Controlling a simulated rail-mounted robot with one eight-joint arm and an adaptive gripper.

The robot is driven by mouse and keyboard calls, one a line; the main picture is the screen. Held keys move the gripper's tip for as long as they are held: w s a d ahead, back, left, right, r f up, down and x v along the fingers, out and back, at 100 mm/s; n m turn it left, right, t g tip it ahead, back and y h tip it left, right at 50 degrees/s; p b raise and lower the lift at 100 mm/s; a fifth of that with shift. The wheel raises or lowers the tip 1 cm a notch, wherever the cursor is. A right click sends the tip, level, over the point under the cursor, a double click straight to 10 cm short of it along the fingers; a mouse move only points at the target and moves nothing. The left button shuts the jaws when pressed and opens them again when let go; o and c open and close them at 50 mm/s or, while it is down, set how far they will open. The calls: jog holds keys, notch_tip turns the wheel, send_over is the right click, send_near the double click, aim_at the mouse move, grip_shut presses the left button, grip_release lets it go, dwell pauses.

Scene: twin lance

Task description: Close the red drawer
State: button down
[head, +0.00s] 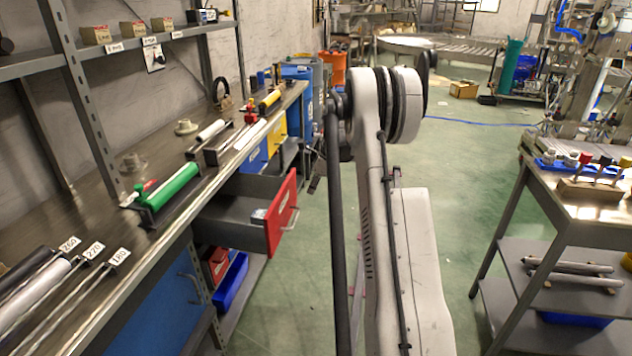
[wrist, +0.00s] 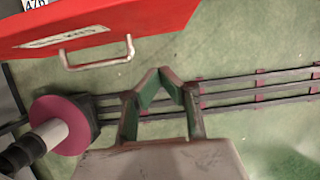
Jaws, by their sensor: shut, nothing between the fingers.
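The red drawer (head: 282,212) is pulled out from under the workbench on the left, and its grey inside shows open at the top. A small item lies inside near the front. In the wrist view the red drawer front (wrist: 150,18) fills the top, with a pale label and a metal bar handle (wrist: 97,61). My gripper (wrist: 163,72) is shut and empty. Its fingertips show just below the red front and to the right of the handle, apart from the handle. In the head view my arm mostly hides the gripper.
The workbench (head: 62,225) holds a green cylinder (head: 172,186) and other rods in holders. A blue bin (head: 230,282) sits on the shelf below the drawer. A side table (head: 590,212) stands at the right.

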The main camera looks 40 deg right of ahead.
aim_at(294, 202)
jog(key=w+a, duration=0.1)
jog(key=w+a+f, duration=0.2)
jog(key=w, duration=0.1)
jog(key=shift+f+b, duration=0.25)
jog(key=shift+b, duration=0.05)
jog(key=shift+w, duration=0.1)
